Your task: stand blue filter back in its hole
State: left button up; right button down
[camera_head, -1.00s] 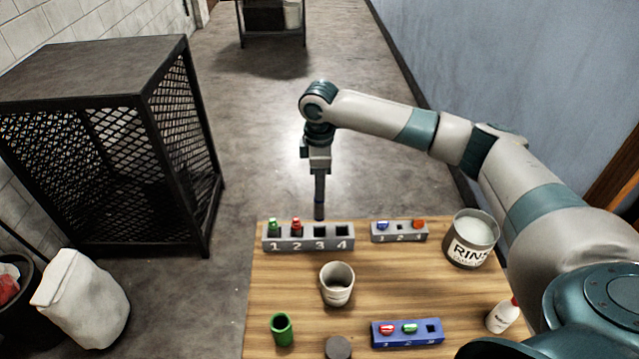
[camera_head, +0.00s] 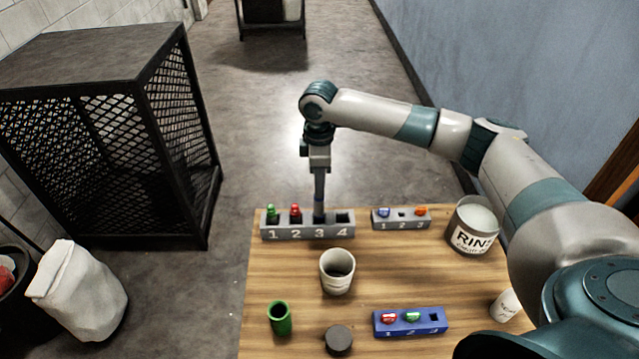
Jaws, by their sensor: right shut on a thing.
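My right gripper (camera_head: 319,192) points straight down over the long grey block (camera_head: 307,232), numbered 1 to 4. It is shut on the blue filter (camera_head: 319,208), a slim dark-blue piece mostly hidden by the fingers. The filter is upright, with its lower end at hole 3; I cannot tell how deep it sits. A green filter (camera_head: 271,214) stands in hole 1 and a red filter (camera_head: 295,213) in hole 2. Hole 4 (camera_head: 343,217) is empty. My left gripper is not in view.
A small grey block (camera_head: 402,225) holds blue and orange pieces, its middle hole empty. A white cup (camera_head: 337,282), green tube (camera_head: 279,318), dark round piece (camera_head: 339,339), blue block (camera_head: 410,328), white bottle (camera_head: 504,305) and rinse jar (camera_head: 473,240) stand on the wooden table (camera_head: 290,270).

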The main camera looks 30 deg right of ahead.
jog(key=shift+p, duration=0.6)
dwell(0.7)
jog(key=shift+f, duration=3.05)
dwell(2.6)
jog(key=c, duration=1.3)
grip_release()
jog(key=shift+r, duration=0.1)
